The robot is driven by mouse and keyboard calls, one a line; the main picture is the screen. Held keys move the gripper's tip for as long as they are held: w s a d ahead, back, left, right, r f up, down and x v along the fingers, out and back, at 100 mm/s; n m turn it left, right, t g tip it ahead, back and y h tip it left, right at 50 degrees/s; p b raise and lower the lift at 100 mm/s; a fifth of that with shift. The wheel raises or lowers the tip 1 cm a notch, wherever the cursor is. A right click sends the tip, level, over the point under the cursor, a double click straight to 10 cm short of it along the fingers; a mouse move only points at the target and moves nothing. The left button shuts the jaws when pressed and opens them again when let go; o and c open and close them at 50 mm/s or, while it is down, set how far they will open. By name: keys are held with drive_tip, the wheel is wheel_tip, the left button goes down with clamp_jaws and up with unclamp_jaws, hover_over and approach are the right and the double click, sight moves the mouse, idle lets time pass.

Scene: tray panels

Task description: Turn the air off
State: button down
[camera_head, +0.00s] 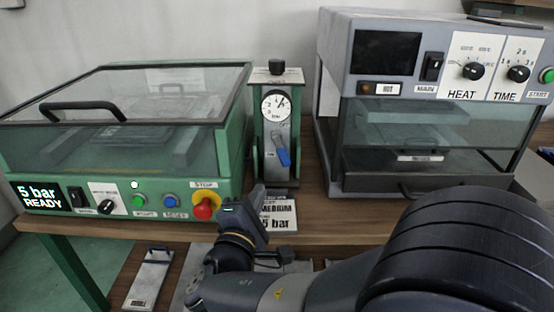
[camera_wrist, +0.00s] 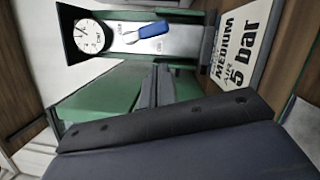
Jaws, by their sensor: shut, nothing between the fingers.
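The air unit (camera_head: 277,122) is a narrow grey and green post with a round dial gauge (camera_head: 276,105) and a black knob on top. Its blue lever (camera_head: 283,157) hangs downward, tilted slightly right, on the front face. In the wrist view the blue lever (camera_wrist: 154,29) and the gauge (camera_wrist: 89,36) show sideways at the top. My gripper (camera_head: 258,194) is shut and empty, in front of and below the lever, apart from it. The gripper's dark body fills the lower wrist view. The gauge needle is too small to read surely.
A green machine (camera_head: 120,135) with a glass lid stands left; its display (camera_head: 39,195) reads "5 bar READY". A red stop button (camera_head: 206,206) is close left of my gripper. A grey oven (camera_head: 420,110) stands right. A "MEDIUM AIR 5 bar" card (camera_head: 281,214) lies below the post.

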sight(281, 149)
idle(0.3)
drive_tip(key=b+x, duration=0.1)
drive_tip(key=x, duration=0.9)
idle(0.4)
drive_tip(key=shift+f+n, duration=0.1)
drive_tip(key=shift+n, duration=0.2)
